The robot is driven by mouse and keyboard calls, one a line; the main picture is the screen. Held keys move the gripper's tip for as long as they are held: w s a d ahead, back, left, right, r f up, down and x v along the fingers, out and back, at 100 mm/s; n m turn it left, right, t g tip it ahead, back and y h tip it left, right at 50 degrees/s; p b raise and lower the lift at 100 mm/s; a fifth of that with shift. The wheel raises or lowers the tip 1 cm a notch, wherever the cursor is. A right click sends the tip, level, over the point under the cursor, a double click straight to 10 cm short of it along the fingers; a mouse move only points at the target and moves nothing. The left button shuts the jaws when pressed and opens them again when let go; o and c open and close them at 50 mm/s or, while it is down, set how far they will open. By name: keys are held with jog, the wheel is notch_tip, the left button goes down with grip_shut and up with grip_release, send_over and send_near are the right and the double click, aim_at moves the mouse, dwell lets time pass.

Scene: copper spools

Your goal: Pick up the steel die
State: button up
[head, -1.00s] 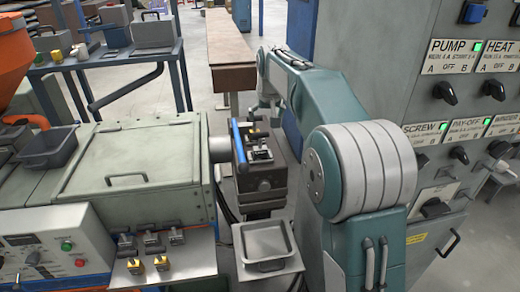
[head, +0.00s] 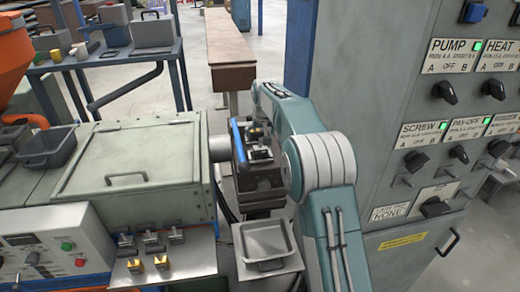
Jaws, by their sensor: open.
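Several small steel-grey blocks (head: 152,242) sit on the grey shelf (head: 195,258) at the front of the machine, with yellow brass-coloured blocks (head: 161,262) in front of them. Another small steel-coloured piece (head: 260,154) lies on top of the dark machine head (head: 262,180). I cannot tell from their look which piece is the steel die. My gripper (head: 265,128) is open, small and partly hidden by my arm. It is over the machine head, close to the piece there. Whether it touches that piece is unclear.
A grey tray (head: 266,262) stands on a small shelf in front of the machine head. A blue bar (head: 238,141) rises at the head's left side. The control cabinet (head: 400,100) stands close on the right. A dark bin (head: 45,148) is at left.

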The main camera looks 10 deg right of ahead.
jog(key=shift+w+f, duration=0.25)
jog(key=shift+f, duration=0.35)
jog(key=c, duration=1.1)
jog(key=shift+r, duration=0.15)
jog(key=shift+r, duration=0.4)
notch_tip(320, 180, up, 2)
jog(key=shift+r, duration=0.2)
jog(key=s+a+r, duration=0.7)
jog(key=s+r, duration=0.2)
jog(key=s, duration=0.3)
jog(key=shift+s+r, duration=0.15)
jog(key=shift+r, duration=0.15)
